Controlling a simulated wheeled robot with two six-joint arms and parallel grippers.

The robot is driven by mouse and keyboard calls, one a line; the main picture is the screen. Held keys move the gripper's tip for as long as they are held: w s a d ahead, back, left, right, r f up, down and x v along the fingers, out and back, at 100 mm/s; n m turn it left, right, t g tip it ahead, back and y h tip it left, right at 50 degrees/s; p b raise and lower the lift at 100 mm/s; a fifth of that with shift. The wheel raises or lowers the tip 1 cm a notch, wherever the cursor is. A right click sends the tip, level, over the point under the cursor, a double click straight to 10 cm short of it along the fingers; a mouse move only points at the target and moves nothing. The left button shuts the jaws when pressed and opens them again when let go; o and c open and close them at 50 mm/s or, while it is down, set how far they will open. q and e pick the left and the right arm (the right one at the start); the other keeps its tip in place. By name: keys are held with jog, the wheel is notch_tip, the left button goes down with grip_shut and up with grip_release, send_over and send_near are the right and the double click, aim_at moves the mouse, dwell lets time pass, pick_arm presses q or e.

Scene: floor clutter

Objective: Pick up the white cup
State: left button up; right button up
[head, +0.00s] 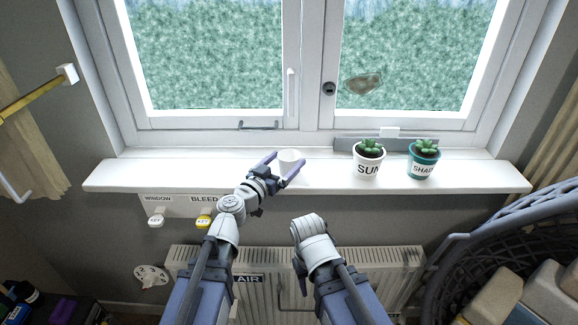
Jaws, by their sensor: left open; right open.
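A small white cup (287,159) stands upright on the white window sill, a little left of the middle. My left gripper (283,169) is open at the cup, with one finger on its left side and one at its lower right. I cannot tell whether the fingers touch it. My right arm reaches up in front of the radiator, below the sill. The fingers of my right gripper do not show clearly; its end (308,228) looks folded away from view.
A white pot labelled SUN (368,160) and a teal pot labelled SHADE (423,160) hold plants on the sill (130,174) to the right. The closed window (300,126) stands behind. A radiator (390,275) is below, and a dark basket (500,250) is at right.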

aim_at(294, 156)
pick_arm(q)
jog(key=x, duration=0.4)
jog(key=shift+w+d+f, duration=0.15)
jog(key=shift+d, duration=0.25)
jog(key=shift+c, duration=0.4)
jog(key=c, duration=1.3)
notch_tip(294, 156, up, 10)
jog(key=p, duration=1)
